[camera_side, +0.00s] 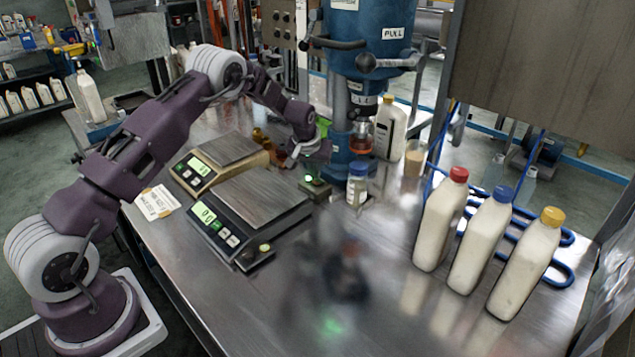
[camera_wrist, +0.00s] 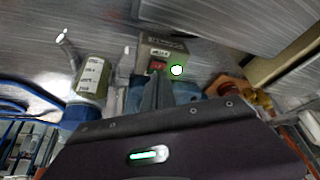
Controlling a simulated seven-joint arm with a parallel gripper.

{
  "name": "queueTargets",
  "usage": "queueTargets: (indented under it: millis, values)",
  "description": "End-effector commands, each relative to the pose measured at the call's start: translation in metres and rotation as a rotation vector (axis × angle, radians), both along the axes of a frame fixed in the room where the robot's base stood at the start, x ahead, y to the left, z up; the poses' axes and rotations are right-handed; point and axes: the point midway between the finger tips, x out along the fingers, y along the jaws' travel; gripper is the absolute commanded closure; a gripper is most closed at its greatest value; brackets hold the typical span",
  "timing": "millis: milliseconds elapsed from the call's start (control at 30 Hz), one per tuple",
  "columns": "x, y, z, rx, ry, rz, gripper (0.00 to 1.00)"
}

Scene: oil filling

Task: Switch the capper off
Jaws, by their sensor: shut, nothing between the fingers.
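The blue capper (camera_side: 366,45) stands at the back of the steel bench in the side view. A small switch box (camera_side: 316,188) with a lit green lamp sits on the bench at its foot. In the wrist view the box (camera_wrist: 180,46) shows a label, a red switch (camera_wrist: 158,66) and a bright lamp (camera_wrist: 176,70). My gripper (camera_side: 317,160) is just above and behind the box in the side view. In the wrist view my gripper (camera_wrist: 156,82) is shut and empty, its fingertips close to the red switch; I cannot tell whether they touch it.
A small blue-lidded bottle (camera_side: 357,186) stands close right of the box; it also shows in the wrist view (camera_wrist: 93,76). Two scales, a black one (camera_side: 268,200) and a tan one (camera_side: 225,147), lie left. White bottles (camera_side: 441,222) stand right. The front bench is mostly clear.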

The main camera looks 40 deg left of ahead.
Motion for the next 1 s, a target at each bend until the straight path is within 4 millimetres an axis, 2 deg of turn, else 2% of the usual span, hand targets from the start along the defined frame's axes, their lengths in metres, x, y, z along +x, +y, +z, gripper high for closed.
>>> queueTargets:
  millis: [767, 1000]
  values:
    - [0.000, 0.000, -0.016, 0.000, 0.000, 0.000, 1.00]
    - [0.001, 0.000, -0.005, 0.000, -0.001, 0.001, 1.00]
